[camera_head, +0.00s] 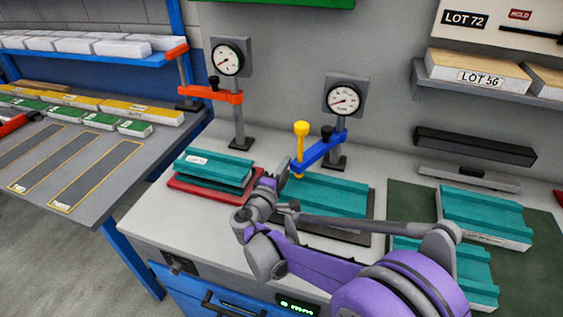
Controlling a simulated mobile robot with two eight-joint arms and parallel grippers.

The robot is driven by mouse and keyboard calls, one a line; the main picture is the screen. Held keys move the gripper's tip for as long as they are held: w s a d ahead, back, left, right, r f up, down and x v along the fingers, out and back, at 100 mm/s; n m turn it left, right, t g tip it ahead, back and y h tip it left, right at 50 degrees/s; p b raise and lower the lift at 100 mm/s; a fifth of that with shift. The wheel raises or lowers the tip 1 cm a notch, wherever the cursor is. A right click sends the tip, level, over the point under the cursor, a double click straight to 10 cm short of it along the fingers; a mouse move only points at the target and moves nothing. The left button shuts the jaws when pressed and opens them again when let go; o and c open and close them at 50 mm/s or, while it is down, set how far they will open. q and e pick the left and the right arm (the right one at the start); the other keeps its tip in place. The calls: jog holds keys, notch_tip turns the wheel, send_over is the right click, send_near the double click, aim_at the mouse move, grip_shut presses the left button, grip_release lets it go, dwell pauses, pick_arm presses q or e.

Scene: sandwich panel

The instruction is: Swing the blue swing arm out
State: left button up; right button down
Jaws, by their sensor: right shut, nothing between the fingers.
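The blue swing arm (320,149) is mounted on a grey post below the right dial gauge. It reaches toward the front left over a teal ribbed panel (330,195) and has an upright yellow knob (301,142). My right gripper (284,170) is shut and empty beside the free left end of the blue arm. I cannot tell whether it touches the arm. My right arm hides part of the panel's front and its dark base plate. My left gripper is not in view.
An orange swing arm (212,93) stands on the left post, behind a teal panel stack (213,167) on a red plate. More teal panels (484,215) lie on a green mat at right. A dark bar (475,146) is fixed on the wall. The bench's front left is clear.

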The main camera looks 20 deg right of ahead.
jog(key=shift+n+t+y, duration=0.4)
jog(key=shift+t, duration=0.1)
jog(key=s+d, duration=0.1)
jog(key=s, duration=0.1)
jog(key=s+d, duration=0.1)
jog(key=s, duration=0.2)
jog(key=s+d, duration=0.2)
jog(key=s, duration=0.1)
jog(key=shift+s+d+p, duration=0.3)
jog(key=shift+s+d, duration=0.25)
jog(key=shift+s, duration=0.1)
